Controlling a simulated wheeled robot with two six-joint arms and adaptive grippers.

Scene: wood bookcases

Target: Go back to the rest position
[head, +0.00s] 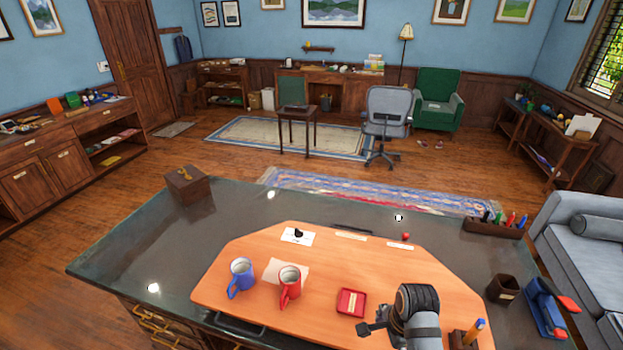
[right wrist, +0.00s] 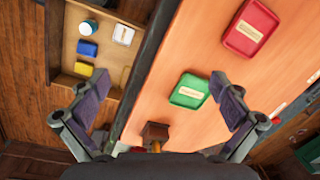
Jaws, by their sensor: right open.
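My right gripper (head: 372,328) is over the near right part of the orange desk mat (head: 225,292) in the head view, close to the red tray-like box (head: 351,302). In the right wrist view my right gripper (right wrist: 160,86) has its fingers spread wide, with nothing held between them. A green labelled box (right wrist: 190,91) lies on the mat below, near one finger; a red labelled box (right wrist: 250,28) lies farther up. In the head view the green box is hidden, apparently by my arm. My left gripper is not in view.
A blue mug (head: 241,277) and a red mug (head: 289,284) stand on the mat. A pen holder (head: 466,339) is beside my right arm; a blue stapler-like tool (head: 546,308) is at right. An open compartment (right wrist: 105,50) with small items shows below the desk edge.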

